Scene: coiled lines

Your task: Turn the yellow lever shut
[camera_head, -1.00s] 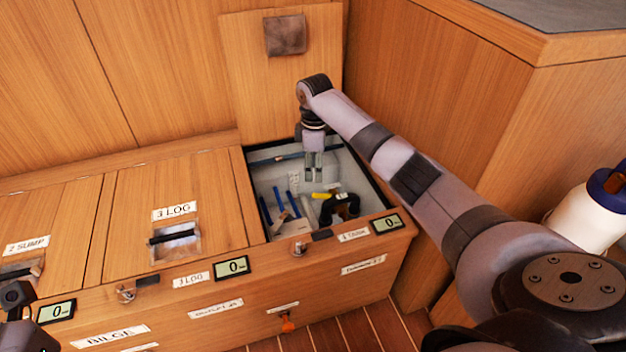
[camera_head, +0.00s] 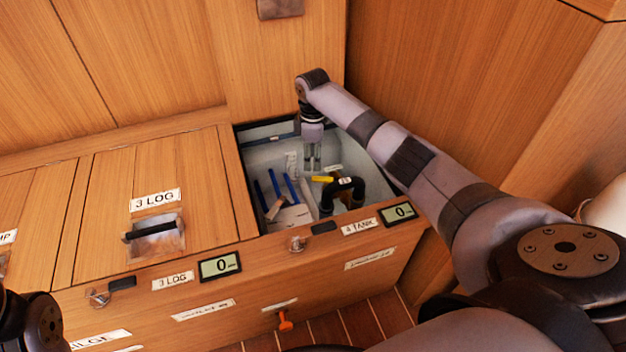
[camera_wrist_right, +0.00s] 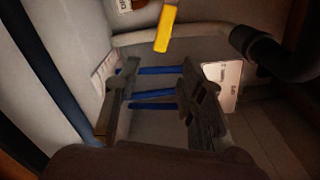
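The yellow lever (camera_head: 322,179) is in the open locker, beside a black pipe fitting (camera_head: 348,187). In the right wrist view the lever (camera_wrist_right: 165,28) shows ahead of the fingers, near the top, apart from them. My right gripper (camera_head: 313,165) points down into the locker, just above and behind the lever. In the wrist view its two fingers (camera_wrist_right: 157,100) stand apart with nothing between them except blue bars seen beyond. Of my left arm only a dark part shows at the lower left edge; its fingers are not seen.
The locker's raised lid (camera_head: 275,60) stands behind the opening. Blue bars (camera_head: 283,187) and a white card (camera_head: 290,217) are inside at the left. The closed 3 LOG lid (camera_head: 165,190) lies left. The front rim carries a display (camera_head: 397,213) and a 4 TANK label.

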